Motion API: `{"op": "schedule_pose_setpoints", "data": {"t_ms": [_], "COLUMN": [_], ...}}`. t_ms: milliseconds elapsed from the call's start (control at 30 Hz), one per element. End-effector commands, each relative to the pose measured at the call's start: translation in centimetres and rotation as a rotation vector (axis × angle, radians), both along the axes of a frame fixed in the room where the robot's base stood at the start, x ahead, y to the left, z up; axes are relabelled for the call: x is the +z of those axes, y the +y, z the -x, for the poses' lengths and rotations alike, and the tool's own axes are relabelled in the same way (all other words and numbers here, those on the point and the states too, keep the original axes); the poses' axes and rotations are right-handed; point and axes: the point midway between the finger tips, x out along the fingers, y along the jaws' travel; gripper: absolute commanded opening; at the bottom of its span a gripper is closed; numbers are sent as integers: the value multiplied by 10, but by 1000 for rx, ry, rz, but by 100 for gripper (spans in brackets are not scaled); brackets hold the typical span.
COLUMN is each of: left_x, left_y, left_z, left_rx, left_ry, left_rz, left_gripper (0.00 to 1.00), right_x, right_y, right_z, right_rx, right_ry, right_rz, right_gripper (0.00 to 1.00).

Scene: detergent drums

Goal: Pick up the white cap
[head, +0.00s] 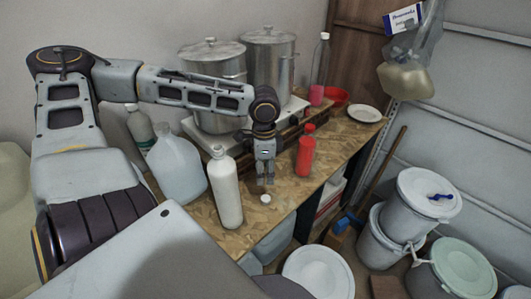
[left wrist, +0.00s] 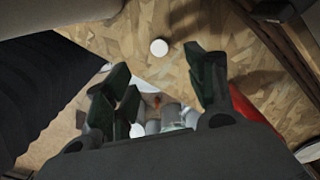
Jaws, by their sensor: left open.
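The white cap (head: 265,199) is a small round lid lying on the chipboard table (head: 248,229), near its front edge. In the left wrist view the cap (left wrist: 159,47) shows whole, between the lines of the two fingers and just beyond their tips. My left gripper (head: 265,180) points down above the table, just behind the cap in the head view. Its dark fingers (left wrist: 157,68) are spread apart with nothing between them. I cannot tell the exact height of the fingertips over the table. My right gripper is not in view.
A white bottle (head: 225,190) stands left of the gripper, and a red bottle (head: 305,156) stands close to its right. A translucent jug (head: 176,168) and two steel pots (head: 212,62) are farther back. White drums (head: 427,195) stand beyond the table at right.

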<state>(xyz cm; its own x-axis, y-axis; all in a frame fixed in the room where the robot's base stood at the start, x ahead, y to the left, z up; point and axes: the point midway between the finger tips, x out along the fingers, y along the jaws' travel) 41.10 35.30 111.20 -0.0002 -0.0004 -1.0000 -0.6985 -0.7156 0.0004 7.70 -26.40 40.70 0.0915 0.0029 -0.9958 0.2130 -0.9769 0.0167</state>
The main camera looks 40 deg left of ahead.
Motion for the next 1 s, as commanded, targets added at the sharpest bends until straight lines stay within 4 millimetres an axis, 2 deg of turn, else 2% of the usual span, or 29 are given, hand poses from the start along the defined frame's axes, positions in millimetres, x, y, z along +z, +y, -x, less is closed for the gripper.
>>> {"op": "schedule_pose_setpoints", "data": {"t_ms": [1000], "left_x": [-72], "left_y": [0], "left_z": [0], "left_rx": [0], "left_ry": [2], "left_rz": [-1], "left_gripper": [56], "right_x": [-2], "right_y": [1], "right_z": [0], "right_rx": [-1], "right_ry": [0], "right_rz": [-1], "right_gripper": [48]}}
